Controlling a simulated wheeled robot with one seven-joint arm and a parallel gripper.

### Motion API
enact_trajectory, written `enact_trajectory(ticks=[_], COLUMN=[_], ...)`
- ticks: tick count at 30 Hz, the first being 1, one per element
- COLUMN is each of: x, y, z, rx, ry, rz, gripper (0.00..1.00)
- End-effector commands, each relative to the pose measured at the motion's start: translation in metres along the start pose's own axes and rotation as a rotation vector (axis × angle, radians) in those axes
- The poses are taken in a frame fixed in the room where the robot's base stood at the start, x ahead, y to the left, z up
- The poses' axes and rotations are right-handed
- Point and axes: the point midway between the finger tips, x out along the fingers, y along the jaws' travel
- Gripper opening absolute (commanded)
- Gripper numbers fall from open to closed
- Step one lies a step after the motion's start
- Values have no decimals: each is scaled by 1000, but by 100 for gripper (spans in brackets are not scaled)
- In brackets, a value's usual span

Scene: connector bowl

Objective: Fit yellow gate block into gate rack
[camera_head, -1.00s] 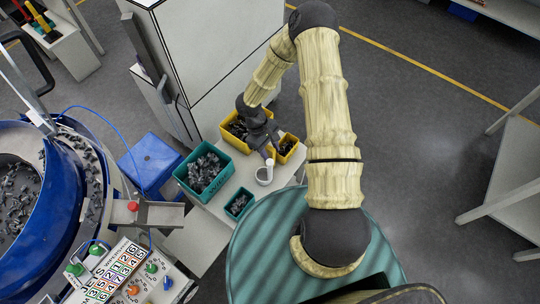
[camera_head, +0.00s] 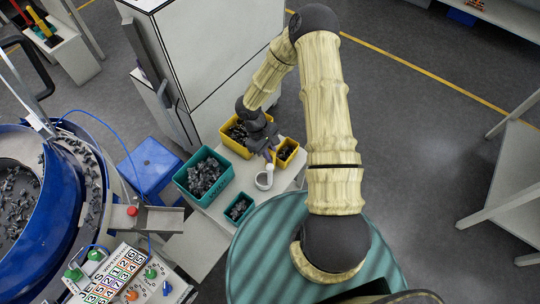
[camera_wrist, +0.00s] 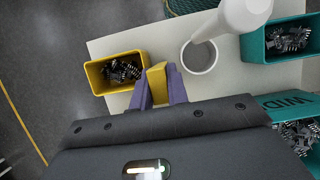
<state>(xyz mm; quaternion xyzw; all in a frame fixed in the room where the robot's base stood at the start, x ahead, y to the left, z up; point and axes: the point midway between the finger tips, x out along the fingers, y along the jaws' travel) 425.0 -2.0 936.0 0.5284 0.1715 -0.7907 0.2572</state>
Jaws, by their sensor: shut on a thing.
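In the wrist view my gripper (camera_wrist: 158,92) has purple fingers shut on the yellow gate block (camera_wrist: 157,80). The block stands between the two fingers, its lower part hidden by my gripper's body. In the head view my gripper (camera_head: 268,151) is over the light table, between the yellow bins and the white cup. The block is too small there to make out clearly. I cannot pick out the gate rack in either view.
A small yellow bin (camera_wrist: 106,84) of dark parts is left of the block. A white cup (camera_wrist: 200,66) with a white bottle-like shape above it is to the right. Teal bins (camera_head: 194,189) of dark parts stand on the table. A tall white cabinet (camera_head: 210,65) rises behind.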

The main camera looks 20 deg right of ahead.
Motion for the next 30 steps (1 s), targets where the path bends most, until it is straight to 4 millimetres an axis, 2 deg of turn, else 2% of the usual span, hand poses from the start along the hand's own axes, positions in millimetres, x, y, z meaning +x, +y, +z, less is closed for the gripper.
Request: enact_trajectory(ticks=[5, 18, 23, 30], x=[-17, -77, -85, -86], y=[0, 1, 0, 0], z=[6, 32, 36, 36], rx=[2, 2, 0, -1], ry=[2, 1, 0, 0], rz=[3, 2, -1, -1], gripper=[0, 0, 0, 0])
